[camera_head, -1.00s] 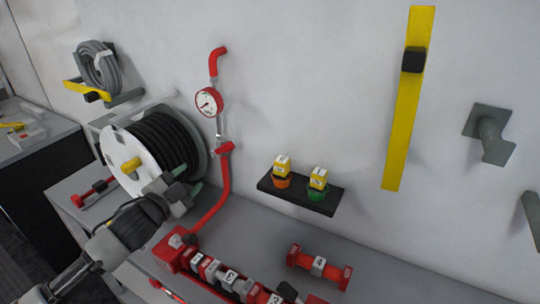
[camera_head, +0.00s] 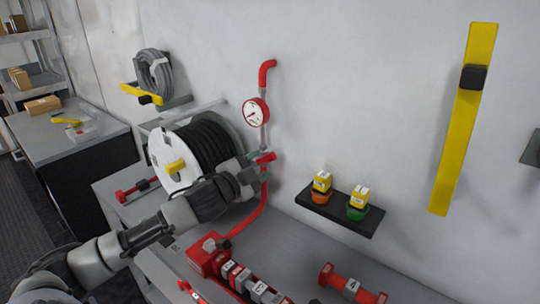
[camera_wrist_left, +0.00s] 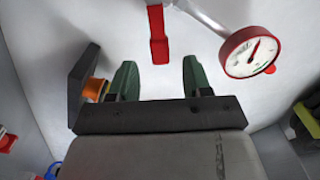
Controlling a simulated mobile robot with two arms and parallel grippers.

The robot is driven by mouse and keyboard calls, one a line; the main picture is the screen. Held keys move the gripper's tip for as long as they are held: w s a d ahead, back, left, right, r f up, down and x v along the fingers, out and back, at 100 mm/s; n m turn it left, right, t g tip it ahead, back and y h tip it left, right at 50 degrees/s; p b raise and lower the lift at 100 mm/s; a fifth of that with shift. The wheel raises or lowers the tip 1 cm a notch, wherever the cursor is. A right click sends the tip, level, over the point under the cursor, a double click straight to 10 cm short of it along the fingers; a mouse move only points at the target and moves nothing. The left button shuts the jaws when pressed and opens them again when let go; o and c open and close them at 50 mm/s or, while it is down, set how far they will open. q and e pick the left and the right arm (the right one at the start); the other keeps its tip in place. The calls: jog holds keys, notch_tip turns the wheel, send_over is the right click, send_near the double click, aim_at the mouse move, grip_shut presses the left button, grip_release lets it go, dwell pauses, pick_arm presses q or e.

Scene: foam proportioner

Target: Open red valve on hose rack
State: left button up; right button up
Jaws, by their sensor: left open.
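The red valve (camera_head: 265,158) is a small red handle on the vertical pipe below the pressure gauge, beside the hose reel. In the left wrist view the red handle (camera_wrist_left: 158,38) hangs ahead of the gap between my green fingertips. My left gripper (camera_head: 255,165) is open, with its tips at the valve in the head view. In the left wrist view the gripper (camera_wrist_left: 158,75) shows both fingers apart with nothing held between them. I cannot tell whether a finger touches the handle. My right gripper is not in view.
The white and black hose reel (camera_head: 195,158) stands close behind my left wrist. The round gauge (camera_head: 256,112) sits above the valve. A black shelf (camera_head: 335,220) with yellow-topped items juts from the wall at right. Red numbered parts (camera_head: 255,285) lie on the bench below.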

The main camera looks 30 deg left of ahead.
aim_at(268, 159)
pick_arm(q)
jog(key=shift+w+d+p, duration=0.2)
jog(key=shift+w+p, duration=0.4)
jog(key=shift+w, duration=1.85)
jog(key=shift+c, duration=0.3)
grip_shut()
